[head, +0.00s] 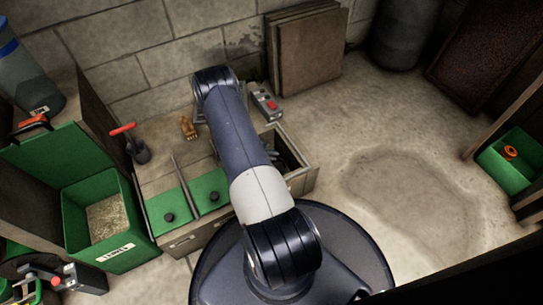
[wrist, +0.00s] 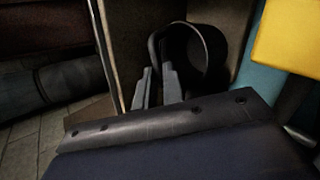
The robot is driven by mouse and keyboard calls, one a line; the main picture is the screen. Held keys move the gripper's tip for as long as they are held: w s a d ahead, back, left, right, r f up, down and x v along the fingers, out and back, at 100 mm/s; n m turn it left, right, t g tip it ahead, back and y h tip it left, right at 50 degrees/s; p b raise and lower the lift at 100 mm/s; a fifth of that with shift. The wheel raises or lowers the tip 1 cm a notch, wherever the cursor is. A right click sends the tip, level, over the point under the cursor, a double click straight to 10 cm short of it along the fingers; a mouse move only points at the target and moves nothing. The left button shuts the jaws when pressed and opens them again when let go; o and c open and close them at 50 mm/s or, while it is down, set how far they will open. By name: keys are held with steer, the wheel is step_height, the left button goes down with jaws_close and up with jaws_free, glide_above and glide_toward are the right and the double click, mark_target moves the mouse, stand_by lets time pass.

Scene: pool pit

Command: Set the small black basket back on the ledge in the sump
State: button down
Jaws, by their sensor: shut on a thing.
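In the wrist view my gripper (wrist: 158,80) has its two grey fingers at the near side of the small black basket (wrist: 214,45). They are shut on it, at or near its looped handle; the exact contact is dark. The basket is round, and its open mouth is tilted toward the camera. In the head view my arm hides the gripper, and I cannot make out the basket. An open rectangular pit, likely the sump (head: 309,178), lies just right of my arm, with a dark interior. I cannot make out its ledge.
Two green lids with black knobs (head: 170,211) lie left of my arm. A red-handled tool (head: 124,130), a brown object (head: 188,127) and a red-button box (head: 266,103) are around the pit. Boards (head: 308,50) lean on the wall.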

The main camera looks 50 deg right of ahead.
steer(key=c, duration=1.5)
jaws_free()
steer(key=shift+r, duration=0.1)
steer(key=p+v, duration=0.5)
steer(key=v, duration=0.7)
